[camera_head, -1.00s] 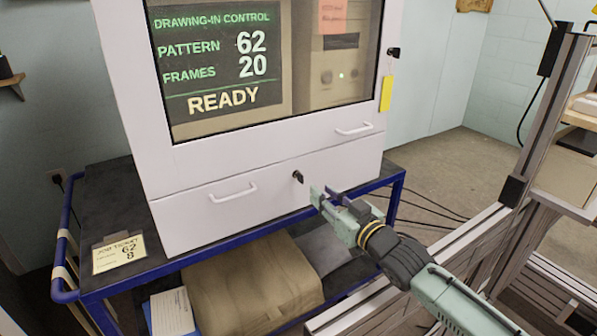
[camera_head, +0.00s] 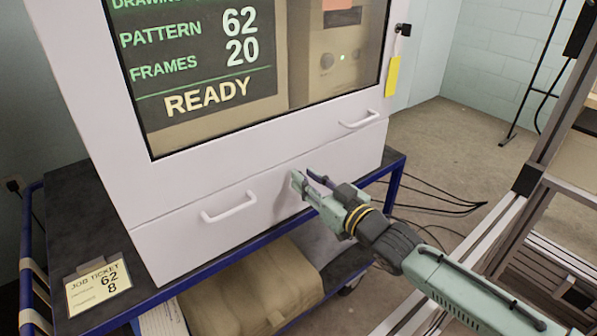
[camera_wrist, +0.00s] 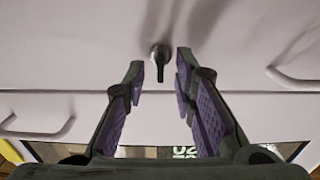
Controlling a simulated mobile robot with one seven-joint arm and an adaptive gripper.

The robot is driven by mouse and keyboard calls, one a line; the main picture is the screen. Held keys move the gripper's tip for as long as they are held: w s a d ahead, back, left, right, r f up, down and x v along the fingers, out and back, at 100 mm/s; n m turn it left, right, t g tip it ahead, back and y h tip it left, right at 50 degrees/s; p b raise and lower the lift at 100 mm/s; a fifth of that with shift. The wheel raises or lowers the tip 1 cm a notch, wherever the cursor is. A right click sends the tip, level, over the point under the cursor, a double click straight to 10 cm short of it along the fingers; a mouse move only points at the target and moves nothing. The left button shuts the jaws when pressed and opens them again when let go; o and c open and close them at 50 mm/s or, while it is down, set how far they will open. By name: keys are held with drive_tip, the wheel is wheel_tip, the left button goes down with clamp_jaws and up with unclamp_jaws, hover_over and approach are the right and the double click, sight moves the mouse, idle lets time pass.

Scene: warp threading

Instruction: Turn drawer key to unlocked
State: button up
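The drawer key (camera_wrist: 160,58) is a small dark key in a round metal lock on the drawer front. In the wrist view its bow hangs straight down the picture. The white drawer (camera_head: 175,243) looks closed, with a white handle (camera_head: 228,207) left of the lock. My gripper (camera_head: 308,178) is open in front of the drawer. In the wrist view its purple-padded fingers (camera_wrist: 160,64) stand on either side of the key, with gaps showing and no clear contact. In the head view the gripper hides the key.
A white cabinet with a display screen (camera_head: 200,70) rises above the drawer and has a second handle (camera_head: 358,120). A yellow tag (camera_head: 392,76) hangs at its right. The cabinet stands on a blue cart (camera_head: 45,215) with a job ticket (camera_head: 98,287). A metal frame (camera_head: 520,215) stands at right.

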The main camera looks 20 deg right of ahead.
drive_tip(key=shift+c, duration=0.5)
clamp_jaws()
